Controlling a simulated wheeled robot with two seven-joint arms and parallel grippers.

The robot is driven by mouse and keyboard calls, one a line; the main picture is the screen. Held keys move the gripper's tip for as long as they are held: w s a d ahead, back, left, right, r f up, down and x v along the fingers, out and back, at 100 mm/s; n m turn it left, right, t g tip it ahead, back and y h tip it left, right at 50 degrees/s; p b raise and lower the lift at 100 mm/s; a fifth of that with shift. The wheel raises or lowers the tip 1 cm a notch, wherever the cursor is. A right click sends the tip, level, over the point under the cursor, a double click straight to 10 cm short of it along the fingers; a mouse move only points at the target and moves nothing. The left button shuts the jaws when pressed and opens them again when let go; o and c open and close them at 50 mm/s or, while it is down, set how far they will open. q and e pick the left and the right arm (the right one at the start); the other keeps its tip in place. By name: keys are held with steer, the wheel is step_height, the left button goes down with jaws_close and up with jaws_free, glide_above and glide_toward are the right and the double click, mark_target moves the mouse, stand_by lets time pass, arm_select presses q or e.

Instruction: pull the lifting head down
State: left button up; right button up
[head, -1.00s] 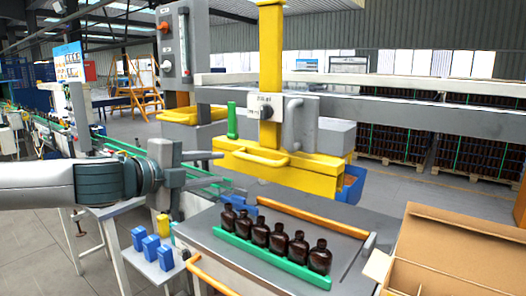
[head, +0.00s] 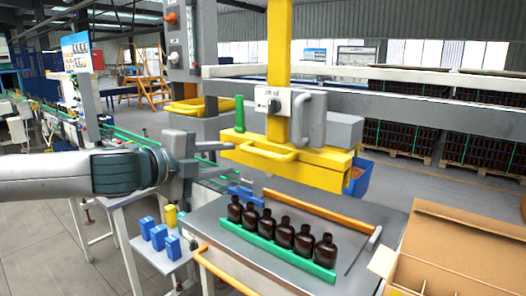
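The yellow lifting head (head: 320,168) hangs on a yellow column (head: 279,45) above the grey table. A yellow bar handle (head: 268,153) runs along its front. A row of several brown bottles (head: 284,234) stands upright in a green holder (head: 262,246) below the head, with a visible gap between them. My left gripper (head: 213,160) is just left of the head's left end. Its two fingers are spread apart and point right toward the handle, with nothing seen between them. Contact with the handle is not visible. My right gripper is out of view.
An open cardboard box (head: 455,240) with dividers stands at the right. An orange rail (head: 315,213) crosses the table's back. A small side table (head: 150,258) with blue blocks (head: 159,237) is below my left arm. A grey crossbeam (head: 420,108) runs behind the head.

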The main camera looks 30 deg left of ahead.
mark_target(260, 153)
arm_select(q)
steer(key=p+x, duration=0.7)
steer(key=x, duration=0.7)
steer(key=shift+a+r+p, duration=0.1)
steer(key=shift+p, duration=0.25)
steer(key=shift+w+f, duration=0.3)
steer(key=shift+w, duration=0.35)
jaws_close()
